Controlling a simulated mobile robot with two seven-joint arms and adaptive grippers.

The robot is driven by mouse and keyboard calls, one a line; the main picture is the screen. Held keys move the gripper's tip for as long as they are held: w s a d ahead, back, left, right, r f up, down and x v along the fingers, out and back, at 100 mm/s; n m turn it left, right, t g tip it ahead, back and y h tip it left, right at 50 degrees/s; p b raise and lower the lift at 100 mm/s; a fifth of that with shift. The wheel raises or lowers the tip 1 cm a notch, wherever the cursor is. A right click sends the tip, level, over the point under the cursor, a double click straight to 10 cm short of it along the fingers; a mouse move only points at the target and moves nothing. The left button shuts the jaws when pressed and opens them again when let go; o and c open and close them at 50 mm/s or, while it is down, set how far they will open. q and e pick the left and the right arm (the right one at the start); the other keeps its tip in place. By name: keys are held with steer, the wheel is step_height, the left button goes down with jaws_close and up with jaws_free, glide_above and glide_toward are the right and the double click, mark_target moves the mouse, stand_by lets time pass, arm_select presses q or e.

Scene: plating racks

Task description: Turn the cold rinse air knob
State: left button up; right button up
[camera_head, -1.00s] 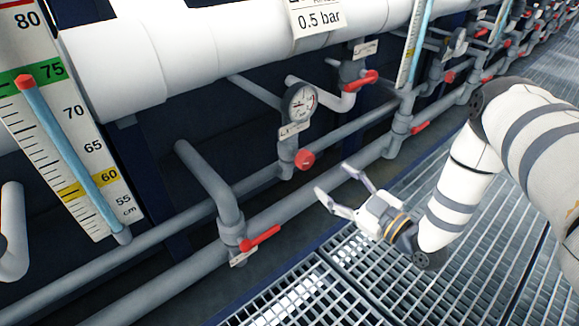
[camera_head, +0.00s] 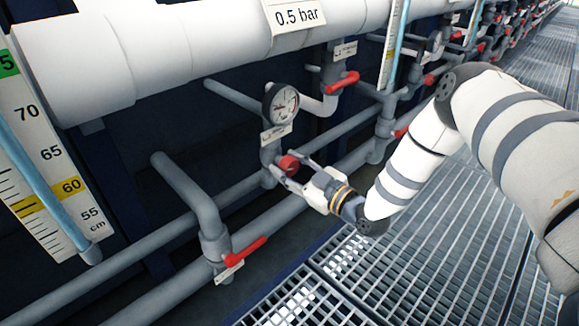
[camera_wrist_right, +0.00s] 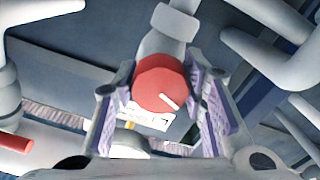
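A round red knob (camera_head: 289,165) sits on a grey vertical pipe below a pressure gauge (camera_head: 281,103) with a small label under it. My right gripper (camera_head: 288,172) is at the knob, its fingers open on either side of it. In the right wrist view the red knob (camera_wrist_right: 160,84), with a white mark on its face, lies between the two purple-padded fingers (camera_wrist_right: 165,105). A gap shows on at least the right side; contact on the left cannot be told. The label text is too small to read. My left gripper is not in view.
A red lever valve (camera_head: 247,250) is on the lower pipe at left, and another red lever (camera_head: 342,82) is up and right of the gauge. A level scale (camera_head: 48,165) stands at far left. The metal grating floor (camera_head: 440,240) is clear.

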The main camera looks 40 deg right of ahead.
steer(key=shift+r+m+p, duration=0.15)
steer(key=shift+m+p, duration=0.2)
steer(key=shift+m, duration=1.05)
steer(key=o, duration=1.1)
steer(key=shift+o, duration=0.2)
steer(key=s, duration=1.2)
steer(key=shift+d, duration=0.45)
